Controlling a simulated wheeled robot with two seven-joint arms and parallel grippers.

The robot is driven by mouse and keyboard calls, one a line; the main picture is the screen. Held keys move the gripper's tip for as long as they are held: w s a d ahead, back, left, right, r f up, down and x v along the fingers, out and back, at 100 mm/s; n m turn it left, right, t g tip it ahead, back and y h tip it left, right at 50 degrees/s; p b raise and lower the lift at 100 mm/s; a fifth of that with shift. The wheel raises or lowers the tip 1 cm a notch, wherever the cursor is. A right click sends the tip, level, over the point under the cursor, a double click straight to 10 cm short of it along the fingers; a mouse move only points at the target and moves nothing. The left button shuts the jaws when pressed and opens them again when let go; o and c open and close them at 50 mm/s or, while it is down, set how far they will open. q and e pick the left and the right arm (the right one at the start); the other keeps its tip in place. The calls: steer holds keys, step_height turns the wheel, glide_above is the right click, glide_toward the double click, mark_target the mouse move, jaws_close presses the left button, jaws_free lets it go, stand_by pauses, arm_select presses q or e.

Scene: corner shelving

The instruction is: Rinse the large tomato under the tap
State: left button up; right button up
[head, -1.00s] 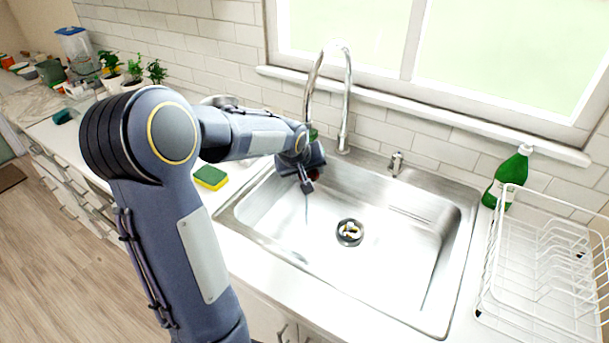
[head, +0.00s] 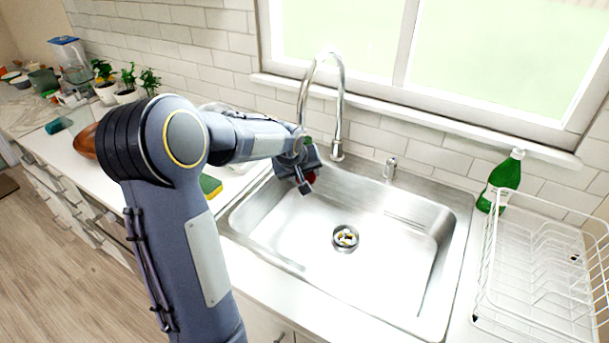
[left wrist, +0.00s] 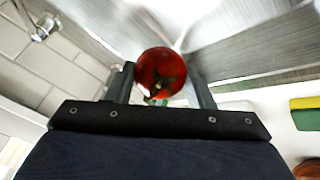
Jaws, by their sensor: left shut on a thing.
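My left gripper (head: 307,182) is over the left back part of the sink (head: 390,262). In the left wrist view the gripper is shut on a red tomato (left wrist: 161,75) with a green stem, held between its two fingers. In the head view the tomato (head: 311,177) is mostly hidden by the gripper; only a bit of red shows. The curved tap (head: 338,110) stands behind the sink, close to the gripper. No water stream is visible now. My right gripper is not in view.
A yellow-green sponge (head: 210,186) lies left of the sink, partly hidden by my arm. A soap dispenser (head: 390,168) stands behind the sink. A green bottle (head: 502,182) and a white dish rack (head: 540,270) are at right. The sink basin is clear except for its drain (head: 345,238).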

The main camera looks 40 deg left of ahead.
arm_select(q)
steer(key=shift+d, duration=0.1)
steer(key=shift+w+d, duration=0.25)
steer(key=shift+d, duration=0.2)
steer(key=shift+a, duration=0.2)
steer(key=shift+s+a+b, duration=0.25)
steer(key=shift+a+b, duration=0.05)
steer(key=shift+a, duration=0.1)
steer(key=shift+s+d, duration=0.1)
steer(key=s+d+b, duration=0.3)
steer(key=s, duration=0.4)
stand_by(0.5)
steer(key=shift+d, duration=0.1)
stand_by(1.0)
